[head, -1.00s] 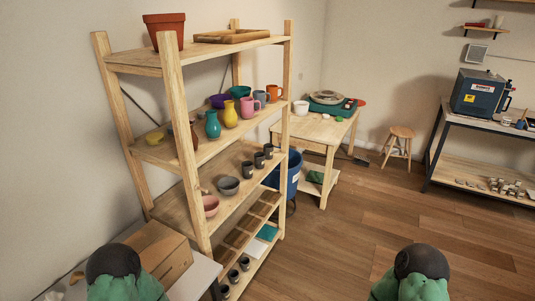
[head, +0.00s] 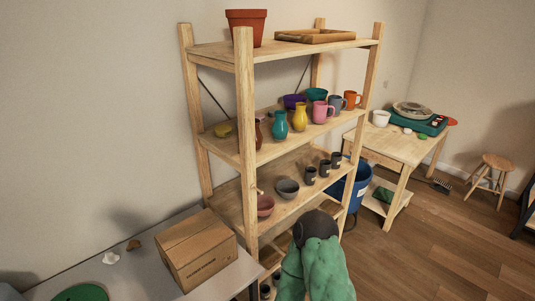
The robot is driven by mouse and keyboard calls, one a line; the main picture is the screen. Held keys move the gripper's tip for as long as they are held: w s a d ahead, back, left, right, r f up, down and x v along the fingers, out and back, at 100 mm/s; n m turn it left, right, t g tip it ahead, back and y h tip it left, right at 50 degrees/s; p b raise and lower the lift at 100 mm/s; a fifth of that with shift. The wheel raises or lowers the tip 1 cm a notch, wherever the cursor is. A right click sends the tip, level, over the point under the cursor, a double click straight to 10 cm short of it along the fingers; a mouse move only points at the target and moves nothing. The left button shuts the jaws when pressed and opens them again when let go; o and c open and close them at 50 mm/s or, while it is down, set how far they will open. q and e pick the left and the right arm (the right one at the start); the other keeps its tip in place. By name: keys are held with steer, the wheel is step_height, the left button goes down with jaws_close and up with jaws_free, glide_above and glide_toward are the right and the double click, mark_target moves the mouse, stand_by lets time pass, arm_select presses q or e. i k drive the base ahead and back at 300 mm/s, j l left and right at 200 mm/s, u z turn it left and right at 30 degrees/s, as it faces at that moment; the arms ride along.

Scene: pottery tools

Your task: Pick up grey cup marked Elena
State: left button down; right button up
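Dark grey cups with small pale labels stand in a row on the shelf's third level: a near cup (head: 311,176), a middle cup (head: 325,168) and a far cup (head: 337,160). More dark cups (head: 265,290) show partly on the low level at the bottom edge. The writing on the labels is too small to read, so I cannot tell which cup says Elena. A grey-blue mug (head: 336,106) stands one level higher. Neither of my grippers is in view; only a green arm part of mine with a dark cap shows at the bottom, hiding part of the lower shelves.
The wooden shelf (head: 246,110) also holds bowls, vases and coloured mugs. A grey table (head: 150,277) with a cardboard box (head: 196,249) stands left of it. A wooden table (head: 398,146), a blue bin (head: 352,196) and a stool (head: 493,167) are to the right.

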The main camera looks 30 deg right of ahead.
mark_target(336, 159)
steer(key=l+u, duration=0.3)
steer(key=l, duration=0.25)
steer(key=l+u, duration=0.3)
steer(key=l, duration=0.25)
steer(key=l+u, duration=0.3)
steer(key=l, duration=0.25)
steer(key=k+l+u, duration=0.1)
steer(key=l+u, duration=0.2)
steer(key=l, duration=0.2)
steer(key=k+l+u, duration=0.15)
steer(key=l+u, duration=0.15)
steer(key=l, duration=0.2)
